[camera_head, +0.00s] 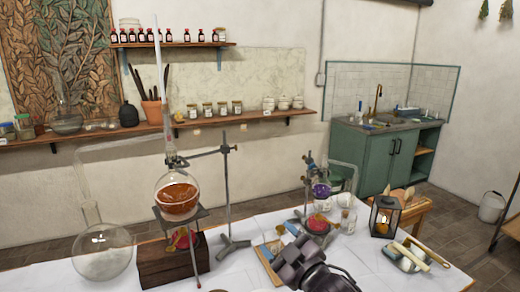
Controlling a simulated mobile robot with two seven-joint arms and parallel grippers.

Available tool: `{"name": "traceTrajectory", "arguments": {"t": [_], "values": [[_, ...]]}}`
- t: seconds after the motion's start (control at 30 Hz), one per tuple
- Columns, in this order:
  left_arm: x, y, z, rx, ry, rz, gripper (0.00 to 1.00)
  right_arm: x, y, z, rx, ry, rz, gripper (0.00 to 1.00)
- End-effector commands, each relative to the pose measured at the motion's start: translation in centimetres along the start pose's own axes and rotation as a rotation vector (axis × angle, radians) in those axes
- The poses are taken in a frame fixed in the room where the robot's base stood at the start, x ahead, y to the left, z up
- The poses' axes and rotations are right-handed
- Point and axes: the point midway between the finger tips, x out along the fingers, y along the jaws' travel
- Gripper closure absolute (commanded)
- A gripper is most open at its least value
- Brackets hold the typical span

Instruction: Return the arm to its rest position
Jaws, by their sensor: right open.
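My right gripper (289,258) is dark grey and shows at the bottom middle, above the front part of the white-covered table (232,268). It is open, and I see nothing held in it. Part of my right arm runs from it to the bottom edge. The gripper hides some of the table and part of a small wooden board (265,252) behind it. My left gripper is not in view.
Left of the gripper, a round flask of orange liquid (177,197) sits on a stand over a wooden block (172,264). A large clear flask (102,255) stands left.

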Motion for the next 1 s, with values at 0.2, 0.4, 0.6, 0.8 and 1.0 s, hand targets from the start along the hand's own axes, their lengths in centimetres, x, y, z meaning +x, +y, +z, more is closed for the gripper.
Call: {"name": "traceTrajectory", "arguments": {"t": [0.2,0.4,0.6,0.8,1.0], "values": [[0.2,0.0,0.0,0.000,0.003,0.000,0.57,-5.8,0.1,8.3,0.245,-0.145,0.097,0.36],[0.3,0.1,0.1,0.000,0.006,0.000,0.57,-12.6,-0.9,15.5,0.392,-0.296,0.191,0.36],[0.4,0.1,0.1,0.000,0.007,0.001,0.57,-21.1,-3.1,21.9,0.491,-0.478,0.277,0.36],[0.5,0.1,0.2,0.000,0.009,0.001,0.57,-29.8,-6.5,26.1,0.559,-0.653,0.333,0.36],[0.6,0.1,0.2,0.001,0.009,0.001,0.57,-34.5,-9.6,27.2,0.596,-0.748,0.336,0.36]]}}
